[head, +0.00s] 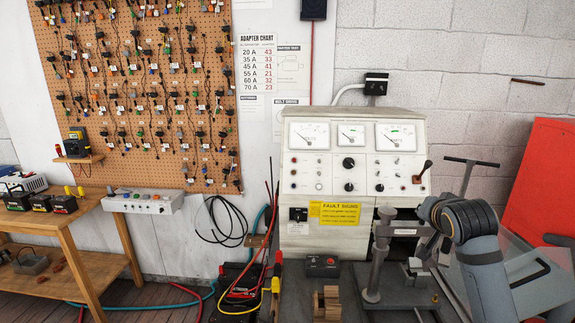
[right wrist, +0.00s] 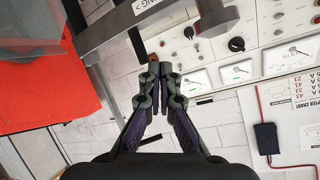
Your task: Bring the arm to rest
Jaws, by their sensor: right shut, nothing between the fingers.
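My right arm (head: 480,255) comes in from the lower right of the head view, in front of the right side of the test bench. In the right wrist view my right gripper (right wrist: 160,85) is shut, its two dark fingers together and empty. The tester panel and white wall lie beyond the fingertips there. In the head view I cannot make out the right fingertips clearly against the clamp stand. My left arm and gripper are not in the head view.
A test bench (head: 358,125) with gauges stands ahead. A grey clamp post (head: 375,255) and a red panel (head: 545,190) are close to my right arm. A wooden table (head: 75,235) and a pegboard (head: 140,90) of adapters are at left. Cables (head: 262,250) hang between.

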